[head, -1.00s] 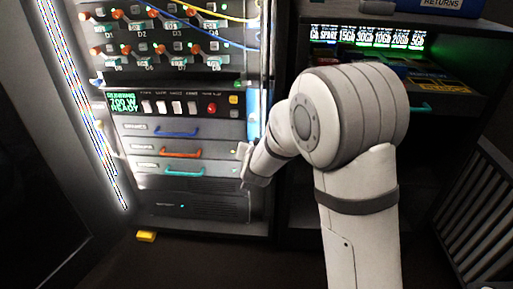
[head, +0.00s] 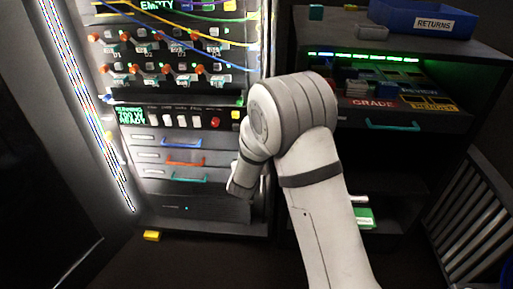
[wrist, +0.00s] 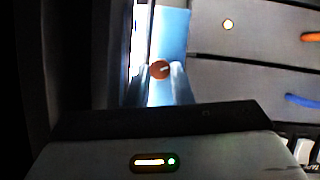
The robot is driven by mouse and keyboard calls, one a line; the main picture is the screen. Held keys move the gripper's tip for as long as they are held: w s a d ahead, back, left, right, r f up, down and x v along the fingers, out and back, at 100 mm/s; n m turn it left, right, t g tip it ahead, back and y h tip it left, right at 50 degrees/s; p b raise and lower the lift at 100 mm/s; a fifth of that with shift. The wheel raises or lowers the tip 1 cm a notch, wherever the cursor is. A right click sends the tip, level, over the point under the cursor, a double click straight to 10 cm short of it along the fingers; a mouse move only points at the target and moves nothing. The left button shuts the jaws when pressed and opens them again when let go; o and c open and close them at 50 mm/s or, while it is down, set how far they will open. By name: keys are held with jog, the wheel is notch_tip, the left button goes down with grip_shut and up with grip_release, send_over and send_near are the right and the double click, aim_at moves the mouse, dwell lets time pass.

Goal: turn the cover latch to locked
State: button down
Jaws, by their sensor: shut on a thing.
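The cover latch (wrist: 159,70) shows in the wrist view as a round orange-red knob with a pale mark, on a light blue-white strip. My gripper (wrist: 160,76) has one finger on each side of the knob and is shut on it. The pale mark runs from about the knob's middle toward the right in the wrist view. In the head view my wrist hides the latch and the fingertips, at the right edge of the rack's drawer section.
The rack has drawers with blue, orange (head: 184,162) and teal handles beside my wrist. Cables (head: 190,45) hang across its upper part. A dark shelf unit with a blue returns bin (head: 425,18) stands right.

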jog(key=shift+a+f+n+t+h+p, duration=0.15)
jog(key=shift+n+t+h+p, duration=0.15)
jog(key=shift+n+h+p, duration=0.95)
jog(key=shift+a+f+n+t+h+p, duration=0.1)
jog(key=shift+a+n+t+h+p, duration=0.3)
jog(key=shift+n+p, duration=1.45)
jog(key=shift+d+f+n+t+h+p, duration=0.1)
jog(key=shift+f+n+t+h+p, duration=0.1)
jog(key=shift+n+h+p, duration=1.1)
jog(key=shift+n, duration=0.4)
jog(key=c, duration=1.3)
grip_release()
jog(key=p+v, duration=0.1)
jog(key=v, duration=0.6)
jog(key=shift+s+a+r, duration=0.1)
jog(key=shift+s, duration=0.25)
